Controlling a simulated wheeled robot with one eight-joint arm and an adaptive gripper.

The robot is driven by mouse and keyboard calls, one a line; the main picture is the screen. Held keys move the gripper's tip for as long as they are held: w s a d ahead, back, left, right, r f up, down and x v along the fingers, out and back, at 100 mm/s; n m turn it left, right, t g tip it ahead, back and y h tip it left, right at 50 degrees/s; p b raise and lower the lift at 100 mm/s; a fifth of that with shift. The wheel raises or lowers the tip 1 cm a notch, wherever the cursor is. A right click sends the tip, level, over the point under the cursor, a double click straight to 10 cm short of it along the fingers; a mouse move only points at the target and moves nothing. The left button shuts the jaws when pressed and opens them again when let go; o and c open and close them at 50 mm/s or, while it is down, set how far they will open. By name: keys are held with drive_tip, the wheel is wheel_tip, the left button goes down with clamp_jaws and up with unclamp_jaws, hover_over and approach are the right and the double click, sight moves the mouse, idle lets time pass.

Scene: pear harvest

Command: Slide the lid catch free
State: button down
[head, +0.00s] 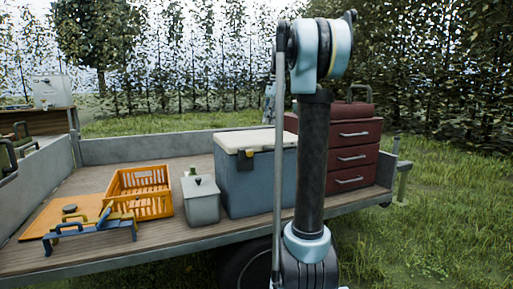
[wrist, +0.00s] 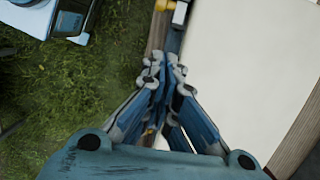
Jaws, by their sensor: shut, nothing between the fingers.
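The cooler (head: 262,185) is a blue-grey box with a white lid (head: 240,139), standing on the trailer bed. Its lid catch (head: 247,153), a small yellow and dark piece, sits on the front just under the lid's rim. In the wrist view the white lid (wrist: 250,75) fills the right side, and a yellow and white piece that looks like the catch (wrist: 166,5) is cut off by the top edge. My gripper (wrist: 168,65) is shut and empty beside the lid's edge, apart from that piece in the picture. In the head view my gripper cannot be made out.
An orange crate (head: 139,190), a grey lidded canister (head: 202,202) and a blue rack (head: 92,234) stand left of the cooler. A dark red drawer cabinet (head: 354,155) stands right of it. My arm hides part of the cooler and cabinet. Grass surrounds the trailer.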

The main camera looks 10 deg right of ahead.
sight(250, 145)
drive_tip(key=shift+f, duration=0.1)
drive_tip(key=s+a+f, duration=0.1)
drive_tip(key=a+f, duration=0.4)
drive_tip(key=f, duration=0.6)
drive_tip(key=shift+s+a, duration=0.3)
drive_tip(key=shift+a, duration=0.05)
drive_tip(key=shift+a, duration=0.1)
drive_tip(key=shift+s+a, duration=0.25)
drive_tip(key=shift+a, duration=0.5)
drive_tip(key=shift+s+a, duration=0.2)
drive_tip(key=shift+a, duration=0.5)
